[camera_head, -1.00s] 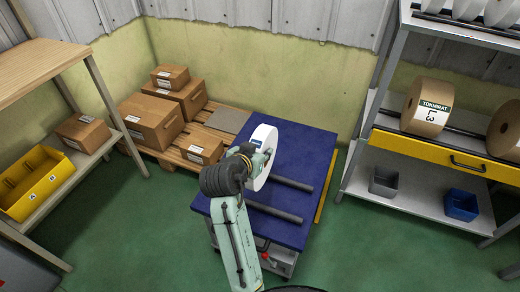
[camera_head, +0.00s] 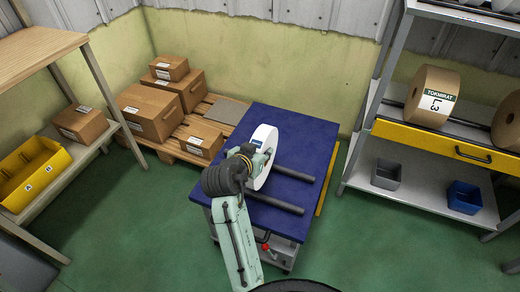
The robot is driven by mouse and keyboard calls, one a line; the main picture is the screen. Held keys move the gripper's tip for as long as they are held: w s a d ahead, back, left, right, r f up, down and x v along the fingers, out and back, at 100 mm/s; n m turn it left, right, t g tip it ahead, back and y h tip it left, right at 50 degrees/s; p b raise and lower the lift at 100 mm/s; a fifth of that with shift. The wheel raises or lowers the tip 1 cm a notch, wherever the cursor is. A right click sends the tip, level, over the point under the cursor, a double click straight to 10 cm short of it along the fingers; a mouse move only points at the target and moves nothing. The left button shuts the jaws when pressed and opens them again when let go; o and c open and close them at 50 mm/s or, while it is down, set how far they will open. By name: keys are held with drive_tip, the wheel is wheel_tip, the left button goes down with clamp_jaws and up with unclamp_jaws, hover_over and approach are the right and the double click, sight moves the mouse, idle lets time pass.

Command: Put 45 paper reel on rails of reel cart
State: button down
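A white paper reel (camera_head: 264,145) stands upright on its rim over the blue-topped reel cart (camera_head: 312,148). Two dark rails (camera_head: 272,203) run across the cart top, and the reel is at their left part. Whether it rests on the rails or hangs just above them cannot be told. My gripper (camera_head: 257,160) is at the reel's near side, by its centre. My wrist hides the fingers and part of the reel, so their closure does not show. The number on the reel is not readable.
A shelf rack stands right, with brown reels (camera_head: 430,96), a yellow beam (camera_head: 440,148), a grey bin (camera_head: 386,174) and a blue bin (camera_head: 463,196). Boxes (camera_head: 150,112) sit on a pallet behind left. A yellow bin (camera_head: 30,170) is at far left. Green floor around the cart is clear.

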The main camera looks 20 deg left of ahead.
drive_tip(key=shift+f+b, duration=0.85)
drive_tip(key=shift+f, duration=0.35)
idle(0.6)
drive_tip(key=c, duration=1.5)
unclamp_jaws()
drive_tip(key=o, duration=0.4)
drive_tip(key=shift+o, duration=0.2)
drive_tip(key=shift+f, duration=0.2)
drive_tip(key=v, duration=1.2)
drive_tip(key=shift+r, duration=0.15)
drive_tip(key=shift+a, duration=0.1)
